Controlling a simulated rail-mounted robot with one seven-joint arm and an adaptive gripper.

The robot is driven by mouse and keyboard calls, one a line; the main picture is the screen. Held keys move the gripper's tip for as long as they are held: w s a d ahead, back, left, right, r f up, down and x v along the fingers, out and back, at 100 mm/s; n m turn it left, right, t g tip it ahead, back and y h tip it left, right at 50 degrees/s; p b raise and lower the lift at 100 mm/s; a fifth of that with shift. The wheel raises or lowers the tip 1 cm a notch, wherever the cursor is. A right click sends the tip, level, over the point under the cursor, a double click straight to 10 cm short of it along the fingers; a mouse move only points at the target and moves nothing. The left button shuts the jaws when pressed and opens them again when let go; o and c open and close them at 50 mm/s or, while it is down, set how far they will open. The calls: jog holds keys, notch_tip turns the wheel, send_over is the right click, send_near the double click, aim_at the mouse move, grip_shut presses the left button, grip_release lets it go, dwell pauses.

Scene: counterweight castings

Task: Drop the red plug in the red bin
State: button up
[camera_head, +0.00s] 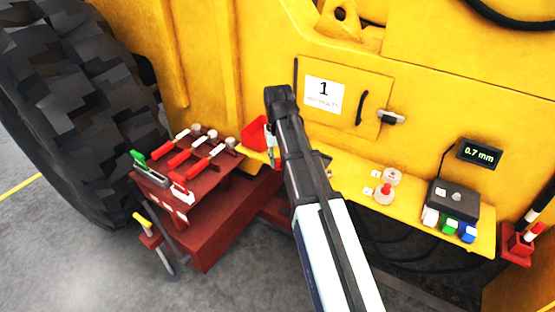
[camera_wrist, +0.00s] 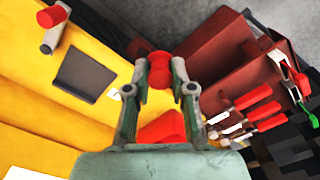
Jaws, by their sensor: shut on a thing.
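My gripper (camera_wrist: 161,88) is shut on a red plug (camera_wrist: 159,66), which sits between the two fingertips in the wrist view. A red bin (camera_head: 255,134) stands at the left end of the yellow shelf in the head view. In the wrist view, part of the red bin (camera_wrist: 163,128) shows between my fingers, nearer the palm than the plug. In the head view my arm covers most of the gripper and hides the plug. I cannot tell the height of the plug over the bin.
A dark red bench (camera_head: 222,205) with several red-handled tools (camera_head: 183,157) is at the left. On the yellow shelf (camera_head: 345,178), to the right of my arm, are a small red-topped piece (camera_head: 385,192) and a dark box (camera_head: 452,205). A large tyre (camera_head: 65,100) stands far left.

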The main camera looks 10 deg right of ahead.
jog(key=w+r+n+p, duration=0.3)
jog(key=w+r+p, duration=0.15)
jog(key=w, duration=0.85)
jog(key=w+r+n+p, duration=0.2)
jog(key=w+r+p, duration=0.25)
jog(key=w, duration=0.85)
jog(key=w+f+n+b, duration=0.1)
jog(key=w+f+n, duration=0.4)
jog(key=f, duration=0.1)
jog(key=shift+w+n+b, duration=0.2)
jog(key=shift+n+b, duration=0.2)
jog(key=shift+d, duration=0.1)
jog(key=shift+s+d+f+b, duration=0.15)
jog(key=shift+s+f+b, duration=0.15)
jog(key=shift+s+f, duration=0.5)
jog(key=shift+s+d+f+b, duration=0.15)
jog(key=shift+s+f+b, duration=0.3)
jog(key=shift+f, duration=0.65)
jog(key=shift+s+d+f+b, duration=0.2)
jog(key=shift+s+f, duration=0.5)
jog(key=shift+f, duration=0.25)
